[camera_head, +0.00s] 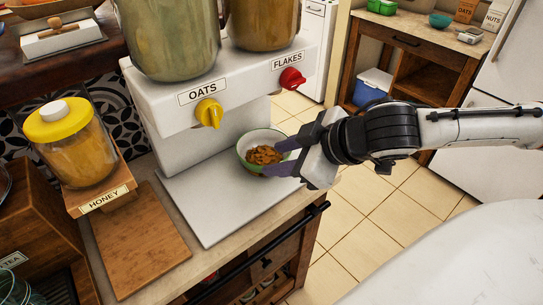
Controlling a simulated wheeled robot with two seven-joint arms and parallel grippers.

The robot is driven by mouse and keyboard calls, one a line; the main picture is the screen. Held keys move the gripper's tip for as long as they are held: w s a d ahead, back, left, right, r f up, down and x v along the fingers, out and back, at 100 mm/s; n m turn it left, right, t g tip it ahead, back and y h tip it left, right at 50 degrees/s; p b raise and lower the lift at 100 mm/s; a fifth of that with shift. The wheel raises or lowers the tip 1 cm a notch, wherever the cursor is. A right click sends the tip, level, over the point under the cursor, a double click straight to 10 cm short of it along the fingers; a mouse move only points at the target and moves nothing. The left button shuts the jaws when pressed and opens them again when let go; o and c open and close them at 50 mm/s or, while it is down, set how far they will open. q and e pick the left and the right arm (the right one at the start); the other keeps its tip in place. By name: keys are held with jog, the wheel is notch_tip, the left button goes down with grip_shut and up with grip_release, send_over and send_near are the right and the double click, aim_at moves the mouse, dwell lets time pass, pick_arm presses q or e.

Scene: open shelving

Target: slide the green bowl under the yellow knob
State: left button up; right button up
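The green bowl (246,159), pale inside and green at the rim, holds brown flakes. It sits upright on the white base plate (215,205) of the dispenser, to the right of the yellow knob (209,113) and lower than it. The yellow knob is on the dispenser front below the OATS label. My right gripper (275,159) comes in from the right at the bowl. Its two dark fingers are apart, overlapping the bowl's right side; whether they touch it I cannot tell. My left gripper is not in view.
A red knob (291,79) below the FLAKES label is at the right of the dispenser. A yellow-lidded honey jar (75,150) and a wooden board (140,240) are at the left. The plate's left and front are clear. The counter edge with a black rail (265,249) is near.

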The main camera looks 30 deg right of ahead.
aim_at(255, 164)
jog(key=x, duration=1)
jog(key=shift+w, duration=0.1)
grip_shut()
